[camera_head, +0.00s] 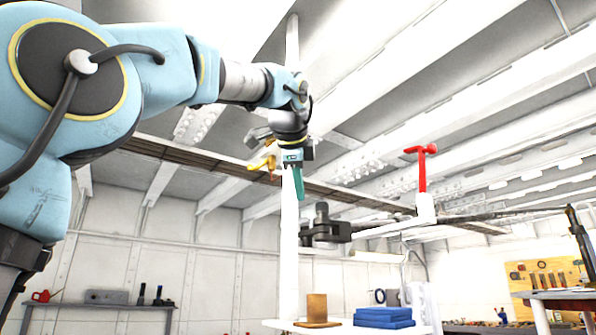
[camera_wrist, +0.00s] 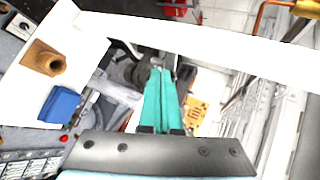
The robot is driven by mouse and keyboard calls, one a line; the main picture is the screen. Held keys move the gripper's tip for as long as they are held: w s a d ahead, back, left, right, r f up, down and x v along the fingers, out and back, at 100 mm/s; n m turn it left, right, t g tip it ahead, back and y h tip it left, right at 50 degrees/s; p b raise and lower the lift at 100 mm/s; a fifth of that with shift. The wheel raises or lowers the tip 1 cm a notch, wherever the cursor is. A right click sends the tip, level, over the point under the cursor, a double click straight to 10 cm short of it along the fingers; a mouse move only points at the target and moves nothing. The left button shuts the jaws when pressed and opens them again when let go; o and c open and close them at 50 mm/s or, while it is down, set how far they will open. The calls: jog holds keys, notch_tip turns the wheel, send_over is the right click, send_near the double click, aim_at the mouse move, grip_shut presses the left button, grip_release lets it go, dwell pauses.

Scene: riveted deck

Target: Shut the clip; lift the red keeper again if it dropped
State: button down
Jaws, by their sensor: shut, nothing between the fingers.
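My gripper (camera_head: 299,193) hangs with its teal fingers pointing down, shut and empty, beside the top of a white post. Its fingers also show in the wrist view (camera_wrist: 161,74). The red keeper (camera_head: 422,168) stands upright, with a short crosspiece at its top, on a white bracket to the right. A dark clamp-like part (camera_head: 325,229), possibly the clip, is below and right of my fingertips, apart from them. I cannot tell whether it is open or shut. Red at the top of the wrist view (camera_wrist: 175,9) is cut off, and I cannot tell what it is.
The white post (camera_head: 289,250) rises close to my gripper. A yellow hook-like part (camera_head: 264,161) is left of it. A long dark bar (camera_head: 500,214) runs to the right.

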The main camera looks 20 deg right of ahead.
aim_at(305, 214)
jog(key=w+d+p, duration=0.1)
jog(key=w, duration=0.1)
jog(key=w+d+f, duration=0.1)
jog(key=w+d+p, duration=0.1)
jog(key=w, duration=0.1)
jog(key=shift+w+d+f+p, duration=0.25)
jog(key=shift+w+p, duration=0.05)
jog(key=shift+p, duration=0.05)
